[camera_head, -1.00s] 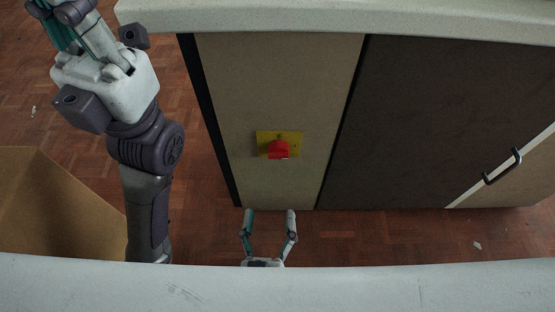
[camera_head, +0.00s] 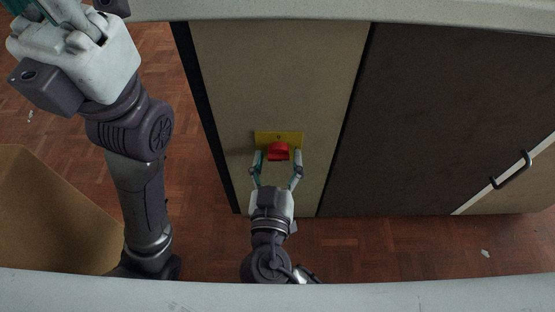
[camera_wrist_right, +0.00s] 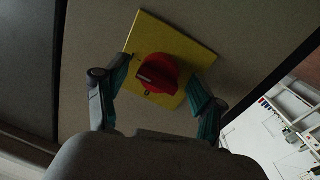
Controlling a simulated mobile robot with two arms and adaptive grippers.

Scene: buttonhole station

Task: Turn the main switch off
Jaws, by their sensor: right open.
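The main switch is a red knob (camera_head: 278,151) on a yellow plate (camera_head: 292,138), fixed to the beige front panel. My right gripper (camera_head: 278,156) is open, with one finger on each side of the knob. In the right wrist view the red knob (camera_wrist_right: 157,73) with its raised grip bar shows on the yellow plate (camera_wrist_right: 180,45). There the open fingers of my right gripper (camera_wrist_right: 158,92) stand left and right of it, with gaps to the knob. I cannot tell the exact depth of the fingertips. My left gripper is only partly visible at the upper left edge of the head view.
A pale worktop edge (camera_head: 330,12) runs above the panel. A dark door (camera_head: 440,110) is to the right, with a black handle (camera_head: 511,170) beyond it. A cardboard-coloured box (camera_head: 50,215) stands at the left on the brown tiled floor (camera_head: 400,240).

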